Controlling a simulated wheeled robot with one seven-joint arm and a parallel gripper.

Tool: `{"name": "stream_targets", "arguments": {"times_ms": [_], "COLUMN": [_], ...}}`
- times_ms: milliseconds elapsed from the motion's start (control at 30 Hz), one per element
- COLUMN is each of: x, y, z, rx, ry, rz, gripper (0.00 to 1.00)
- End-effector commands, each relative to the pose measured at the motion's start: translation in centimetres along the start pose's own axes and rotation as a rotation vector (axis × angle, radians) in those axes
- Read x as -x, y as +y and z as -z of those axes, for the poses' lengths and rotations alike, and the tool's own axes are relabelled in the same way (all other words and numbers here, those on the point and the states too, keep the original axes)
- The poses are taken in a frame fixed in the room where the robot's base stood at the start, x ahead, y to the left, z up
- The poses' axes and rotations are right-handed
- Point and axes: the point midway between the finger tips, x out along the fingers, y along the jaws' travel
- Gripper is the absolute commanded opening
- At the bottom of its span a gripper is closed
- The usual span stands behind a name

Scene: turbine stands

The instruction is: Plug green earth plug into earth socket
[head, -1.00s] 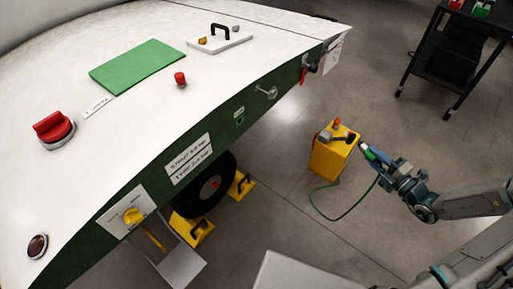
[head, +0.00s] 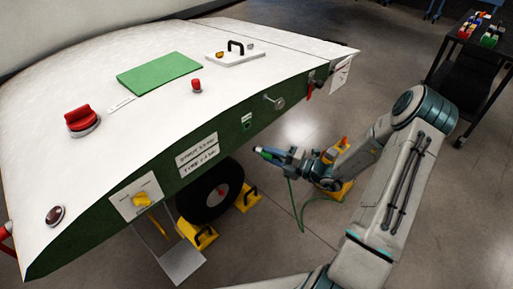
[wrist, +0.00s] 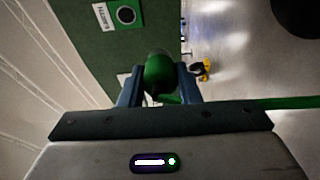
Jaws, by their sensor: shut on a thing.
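My gripper (head: 279,156) is shut on the green earth plug (head: 264,151), which points left toward the green side panel of the white turbine stand. The plug also shows between the two fingers in the wrist view (wrist: 159,76). The earth socket (head: 247,122) is on the green side panel, up and left of the plug. The plug and socket are apart. A green cable (head: 294,200) hangs from the plug.
A yellow box (head: 338,187) stands on the floor, partly hidden behind my arm. A wheel (head: 212,190) with yellow chocks (head: 201,237) is under the stand. A lever (head: 275,101) sticks out right of the socket. A black cart (head: 463,70) stands at upper right.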

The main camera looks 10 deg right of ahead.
Motion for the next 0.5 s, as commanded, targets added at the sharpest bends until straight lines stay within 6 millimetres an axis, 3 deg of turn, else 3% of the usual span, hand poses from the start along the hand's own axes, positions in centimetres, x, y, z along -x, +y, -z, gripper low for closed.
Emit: {"name": "stream_targets", "arguments": {"times_ms": [233, 500], "x": [0.0, 0.1], "y": [-0.8, 1.1], "z": [-1.1, -1.7], "rx": [0.008, 0.010], "ry": [-0.067, -0.185], "rz": [0.001, -0.001], "gripper": [0.00, 0.00]}}
